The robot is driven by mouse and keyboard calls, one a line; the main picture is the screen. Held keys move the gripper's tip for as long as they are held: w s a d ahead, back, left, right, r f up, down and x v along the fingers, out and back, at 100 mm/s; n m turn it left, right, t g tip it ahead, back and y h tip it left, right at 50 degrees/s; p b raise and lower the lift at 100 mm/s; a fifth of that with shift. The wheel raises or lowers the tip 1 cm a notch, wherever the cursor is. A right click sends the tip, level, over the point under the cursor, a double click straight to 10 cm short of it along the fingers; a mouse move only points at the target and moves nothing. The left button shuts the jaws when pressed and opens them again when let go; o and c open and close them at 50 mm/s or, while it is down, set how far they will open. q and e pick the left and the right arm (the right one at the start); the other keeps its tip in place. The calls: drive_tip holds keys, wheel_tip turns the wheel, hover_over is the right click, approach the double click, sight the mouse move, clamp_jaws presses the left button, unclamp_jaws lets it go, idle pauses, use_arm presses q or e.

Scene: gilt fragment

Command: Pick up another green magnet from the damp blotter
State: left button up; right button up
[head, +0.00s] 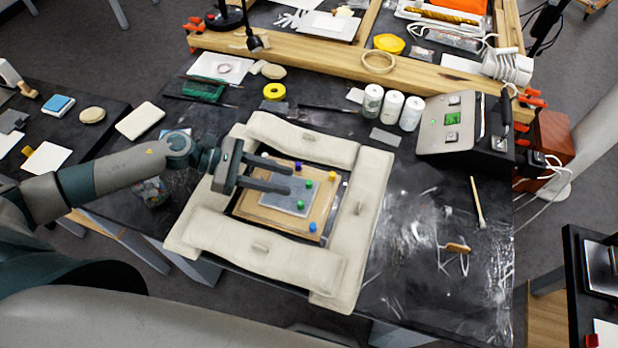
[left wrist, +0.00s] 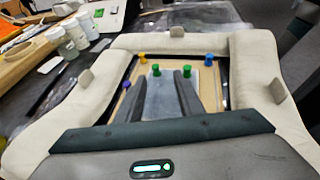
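The damp blotter (head: 279,204) is a grey-blue sheet on a tan board (head: 252,214) inside a ring of cream padded cushions. Two green magnets stand on it, one farther back (head: 308,184) and one nearer (head: 300,204). A purple magnet (head: 298,166), a yellow magnet (head: 332,176) and a blue magnet (head: 312,227) stand around the sheet. My left gripper (head: 290,177) reaches over the sheet from the left, open and empty, its fingertips short of the green magnets. The left wrist view shows both green magnets (left wrist: 157,70) (left wrist: 187,72) beyond the fingers. My right gripper is not in view.
Cream cushions (head: 358,205) wall in the board on all sides. White jars (head: 392,106) and a grey control box (head: 450,122) stand behind on the right. A yellow tape ring (head: 274,91) lies behind. The dark table on the right is mostly clear.

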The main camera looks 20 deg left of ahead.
sight(306, 182)
use_arm(q)
drive_tip(key=shift+d+f, duration=0.1)
drive_tip(key=shift+d, duration=0.05)
drive_tip(key=shift+w+d+p, duration=0.35)
drive_tip(key=shift+d+p, duration=0.25)
drive_tip(key=shift+p, duration=0.15)
drive_tip(key=p+x, duration=0.2)
drive_tip(key=x, duration=0.1)
drive_tip(key=shift+w+d, duration=0.2)
drive_tip(key=shift+w, duration=0.1)
drive_tip(key=shift+d+f, duration=0.2)
clamp_jaws()
